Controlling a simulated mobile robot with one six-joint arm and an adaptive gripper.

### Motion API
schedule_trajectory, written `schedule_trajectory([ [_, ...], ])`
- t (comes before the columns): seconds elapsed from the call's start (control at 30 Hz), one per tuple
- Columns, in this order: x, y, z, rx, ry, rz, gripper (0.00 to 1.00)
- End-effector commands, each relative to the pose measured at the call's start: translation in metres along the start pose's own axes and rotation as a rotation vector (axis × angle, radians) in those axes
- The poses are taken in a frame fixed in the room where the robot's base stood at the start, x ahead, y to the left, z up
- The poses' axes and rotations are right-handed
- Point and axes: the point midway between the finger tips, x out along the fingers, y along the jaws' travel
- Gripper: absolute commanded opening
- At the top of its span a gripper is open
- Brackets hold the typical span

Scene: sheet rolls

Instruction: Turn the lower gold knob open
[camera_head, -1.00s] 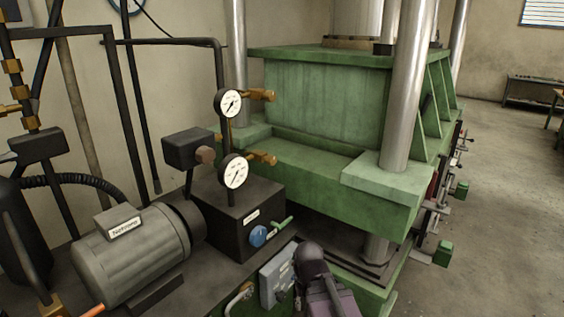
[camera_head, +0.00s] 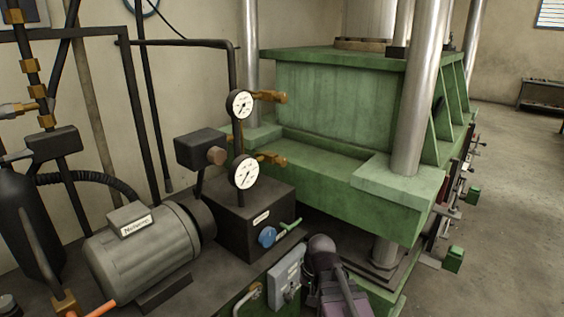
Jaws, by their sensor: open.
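The lower gold knob (camera_head: 273,159) sticks out to the right behind the lower white dial gauge (camera_head: 245,173). It stands in front of the green press body. An upper gold knob (camera_head: 270,97) sits the same way beside the upper gauge (camera_head: 240,104). The gauge hides part of the lower knob's stem. I cannot tell from its look how far it is turned. A dark purple-grey jointed part at the bottom centre appears to be my arm, below and right of the knob. My gripper's fingers do not show.
A large green press (camera_head: 330,110) with steel columns (camera_head: 419,90) fills the centre right. A black box (camera_head: 240,222) with a blue knob (camera_head: 267,236) and green lever stands below the gauges. A grey motor (camera_head: 145,255) is at left. Open floor (camera_head: 505,190) lies at the right.

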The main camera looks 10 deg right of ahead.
Motion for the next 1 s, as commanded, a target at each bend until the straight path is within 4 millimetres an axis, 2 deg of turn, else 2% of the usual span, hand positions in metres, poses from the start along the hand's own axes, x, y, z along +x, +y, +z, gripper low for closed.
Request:
schedule_trajectory([
  [0.03, -0.003, -0.007, -0.018, 0.059, 0.012, -0.053, 0.94],
  [0.27, -0.024, -0.042, -0.087, 0.394, 0.035, -0.354, 0.94],
  [0.5, -0.063, -0.064, -0.166, 0.767, -0.017, -0.688, 0.94],
  [0.77, -0.121, -0.065, -0.253, 1.163, -0.175, -1.056, 0.94],
  [0.9, -0.155, -0.054, -0.298, 1.357, -0.305, -1.247, 0.94],
  [1.0, -0.177, -0.043, -0.324, 1.468, -0.402, -1.363, 0.94],
])
